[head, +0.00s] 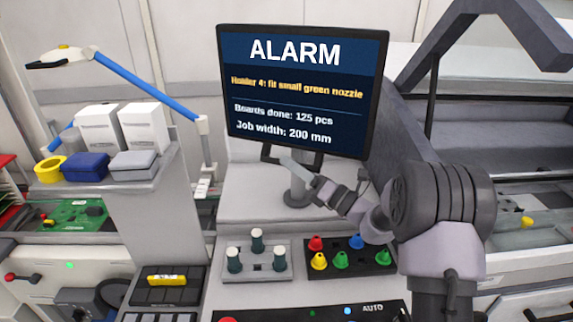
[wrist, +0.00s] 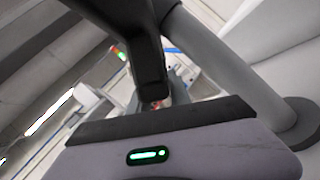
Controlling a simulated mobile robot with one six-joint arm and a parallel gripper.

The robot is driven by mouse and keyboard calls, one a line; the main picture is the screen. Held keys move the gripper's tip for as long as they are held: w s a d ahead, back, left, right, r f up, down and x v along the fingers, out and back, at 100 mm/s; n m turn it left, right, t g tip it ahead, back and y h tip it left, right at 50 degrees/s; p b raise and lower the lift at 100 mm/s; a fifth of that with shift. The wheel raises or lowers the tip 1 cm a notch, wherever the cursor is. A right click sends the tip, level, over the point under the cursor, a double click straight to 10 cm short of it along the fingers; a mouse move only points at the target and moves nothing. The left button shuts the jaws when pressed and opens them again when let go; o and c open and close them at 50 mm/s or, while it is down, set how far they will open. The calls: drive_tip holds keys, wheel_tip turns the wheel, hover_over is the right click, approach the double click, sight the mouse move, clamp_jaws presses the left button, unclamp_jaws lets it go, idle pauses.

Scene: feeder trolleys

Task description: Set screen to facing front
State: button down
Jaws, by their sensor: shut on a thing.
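The screen (head: 300,92) stands upright on a grey post (head: 297,190) in the head view. My gripper (head: 288,163) reaches in from the right below the screen and is shut on the handle; the exact contact is small and partly hidden. In the wrist view a dark bar (wrist: 150,65) rises in front of my gripper, with the grey post (wrist: 225,70) to its right.
A blue-armed lamp (head: 150,85) and a shelf with boxes (head: 98,128) stand at left. An open machine bay lies at right.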

drive_tip(key=shift+s+d+n+g+y, duration=0.1)
drive_tip(key=shift+d+n+g+y, duration=0.2)
drive_tip(key=shift+n+g+y, duration=0.25)
drive_tip(key=shift+s+d+n+g+y, duration=0.1)
drive_tip(key=shift+d+n+g+y, duration=0.2)
drive_tip(key=shift+g, duration=0.45)
drive_tip(key=c, duration=1.2)
unclamp_jaws()
drive_tip(key=shift+w, duration=0.1)
drive_tip(key=shift+r, duration=0.1)
